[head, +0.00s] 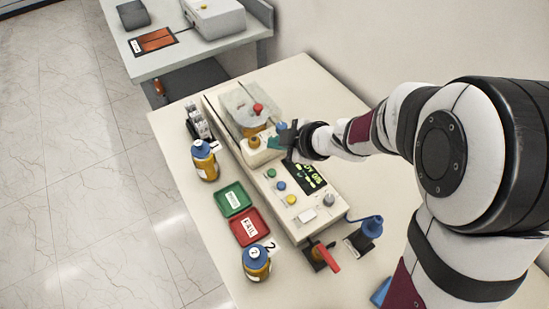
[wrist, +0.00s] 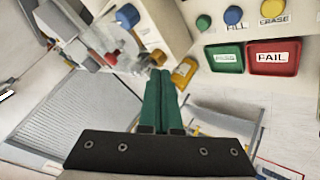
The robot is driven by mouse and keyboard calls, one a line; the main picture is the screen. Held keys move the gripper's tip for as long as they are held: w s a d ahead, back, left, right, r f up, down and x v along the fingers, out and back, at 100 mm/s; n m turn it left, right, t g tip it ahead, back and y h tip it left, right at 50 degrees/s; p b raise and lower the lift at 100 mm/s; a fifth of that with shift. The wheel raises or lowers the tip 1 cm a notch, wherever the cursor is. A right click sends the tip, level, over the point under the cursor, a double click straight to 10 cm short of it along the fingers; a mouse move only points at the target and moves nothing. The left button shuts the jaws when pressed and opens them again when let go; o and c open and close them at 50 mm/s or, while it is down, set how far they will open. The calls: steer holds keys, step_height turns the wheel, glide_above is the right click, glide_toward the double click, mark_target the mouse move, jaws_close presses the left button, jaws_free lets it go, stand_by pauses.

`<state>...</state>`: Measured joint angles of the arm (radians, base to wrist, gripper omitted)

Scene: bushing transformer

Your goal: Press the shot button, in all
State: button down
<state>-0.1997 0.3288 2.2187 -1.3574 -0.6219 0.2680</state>
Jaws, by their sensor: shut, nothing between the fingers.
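The long white machine (head: 262,180) on the table has a green button (head: 271,173), a blue button (head: 281,186) and a yellow button (head: 292,199) in a row beside a dark display (head: 306,177). In the wrist view the blue button (wrist: 233,15) is labelled FILL and the yellow button (wrist: 272,10) ERASE. No label can be read by the green button (wrist: 203,22), and I see no word SHOT. My gripper (head: 274,142) is over the machine beyond the green button, apart from the buttons. Its green fingers (wrist: 159,74) are shut and empty.
A green PASS tray (head: 233,199) and a red FAIL tray (head: 249,227) lie left of the machine. Two blue-capped amber bottles, one (head: 205,160) and two (head: 256,262), stand near the left edge. A red-handled lever (head: 325,256) and a blue-topped item (head: 366,233) are at the near end.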

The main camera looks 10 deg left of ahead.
steer(key=shift+f, duration=0.1)
steer(key=shift+f, duration=4.3)
steer(key=shift+f, duration=0.1)
steer(key=shift+f, duration=0.3)
steer(key=shift+f, duration=0.45)
steer(key=shift+r, duration=0.9)
steer(key=shift+r, duration=2.5)
